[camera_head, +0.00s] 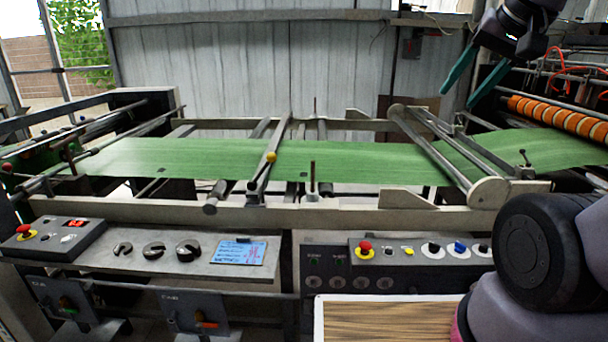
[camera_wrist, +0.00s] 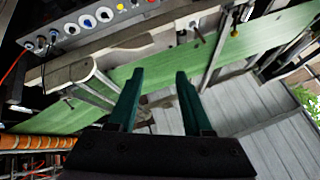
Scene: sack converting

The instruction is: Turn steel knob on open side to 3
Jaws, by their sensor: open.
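My gripper (camera_head: 459,98) is open and empty, raised at the upper right in the head view. Its two teal fingers also show apart in the wrist view (camera_wrist: 160,72). Three round dark-and-silver knobs, left (camera_head: 122,248), middle (camera_head: 154,250) and right (camera_head: 188,250), sit on the grey left panel (camera_head: 225,271), far from my gripper. A right panel carries a row of dials, one with a white rim (camera_head: 433,250) and one blue (camera_head: 460,247); this row also shows in the wrist view (camera_wrist: 88,21). I cannot tell which knob is the steel one, and no scale numbers are readable.
A green web (camera_head: 270,160) runs across the machine between rollers and rails. Red mushroom buttons stand on the left box (camera_head: 24,230) and right panel (camera_head: 365,246). A blue-white label (camera_head: 238,252) lies beside the knobs. A wooden board (camera_head: 390,318) is at the front. An orange-striped roller (camera_head: 555,115) is at right.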

